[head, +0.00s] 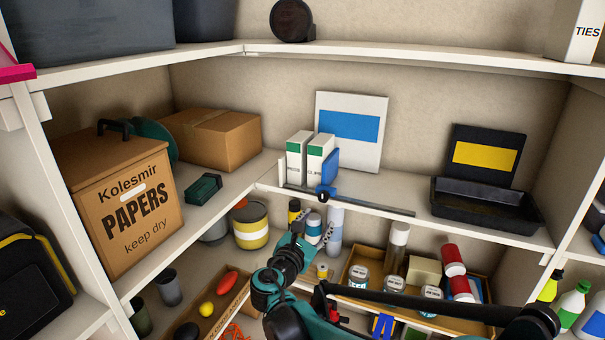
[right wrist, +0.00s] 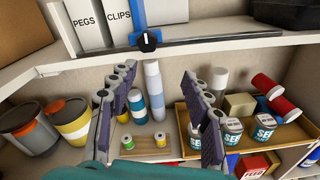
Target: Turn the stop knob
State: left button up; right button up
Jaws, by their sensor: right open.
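The stop knob (head: 323,196) is a small round black knob on a blue upright stop. It also shows in the right wrist view (right wrist: 148,42), with a short pale mark near its middle. The blue stop (head: 331,170) sits on a dark rail (head: 372,206) along the front edge of the middle shelf. My right gripper (head: 312,232) is open and empty, just below the knob and apart from it. In the right wrist view its two purple-padded fingers (right wrist: 160,88) are spread, with the knob above the gap between them. My left gripper is not in view.
A black tray (head: 486,207) stands to the right on the same shelf. Cans, jars and a wooden tray (head: 352,270) fill the shelf below, behind my gripper. The space in front of the knob looks clear.

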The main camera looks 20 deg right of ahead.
aim_at(323, 199)
jog(key=shift+n+t, duration=0.4)
jog(key=shift+n, duration=0.2)
jog(key=w+d, duration=0.1)
jog(key=w, duration=0.1)
jog(key=w+d+r, duration=0.1)
jog(key=w+d, duration=0.1)
jog(key=w+d+r+p, duration=0.1)
jog(key=w+d, duration=0.1)
jog(key=shift+w, duration=0.2)
grip_shut()
